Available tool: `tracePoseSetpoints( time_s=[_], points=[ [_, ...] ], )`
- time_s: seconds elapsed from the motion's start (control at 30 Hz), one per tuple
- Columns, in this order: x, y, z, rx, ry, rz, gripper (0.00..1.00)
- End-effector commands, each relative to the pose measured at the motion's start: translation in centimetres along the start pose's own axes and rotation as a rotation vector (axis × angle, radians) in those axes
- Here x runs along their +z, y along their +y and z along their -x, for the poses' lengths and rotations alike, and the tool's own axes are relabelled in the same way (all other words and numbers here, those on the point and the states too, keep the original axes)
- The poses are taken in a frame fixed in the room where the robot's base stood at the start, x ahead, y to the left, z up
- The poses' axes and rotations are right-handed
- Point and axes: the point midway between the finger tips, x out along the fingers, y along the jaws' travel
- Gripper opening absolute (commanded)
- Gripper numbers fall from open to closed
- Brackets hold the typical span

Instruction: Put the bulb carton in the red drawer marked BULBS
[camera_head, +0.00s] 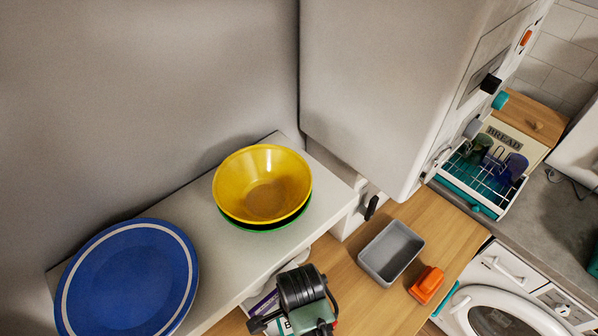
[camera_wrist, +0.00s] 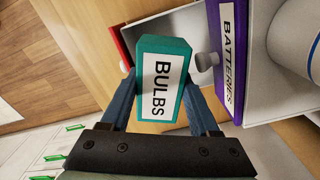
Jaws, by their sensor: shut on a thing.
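My gripper (camera_wrist: 160,100) is shut on the bulb carton (camera_wrist: 162,75), a teal box with a white BULBS label, in the wrist view. The fingers press on its two sides, and the carton appears tilted slightly. Just behind the carton, the red drawer (camera_wrist: 121,48) shows a strip of its red front and a pale knob. It appears pulled out, with a pale inside (camera_wrist: 168,28) visible; its label is hidden. In the head view my gripper's end is low centre, largely covered by my wrist.
A purple front (camera_wrist: 227,50) marked BATTERIES stands right of the carton, with a pale knob beside it. In the head view, a blue plate (camera_head: 128,280) and yellow bowl (camera_head: 262,183) sit on the white top. A grey tray (camera_head: 391,252) and an orange object (camera_head: 427,284) lie on the wood surface.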

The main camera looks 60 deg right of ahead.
Motion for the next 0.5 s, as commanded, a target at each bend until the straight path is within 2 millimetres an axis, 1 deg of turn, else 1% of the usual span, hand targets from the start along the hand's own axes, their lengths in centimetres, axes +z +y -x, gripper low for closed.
tracePoseSetpoints(
  time_s=[0.07,0.2,0.5],
  points=[
    [0.0,0.1,-1.1,0.003,0.0,0.0,0.06],
    [0.1,-0.3,-1.6,0.0,0.0,0.0,0.06],
    [0.1,-0.4,-1.9,-0.002,0.0,0.0,0.06]
  ],
)
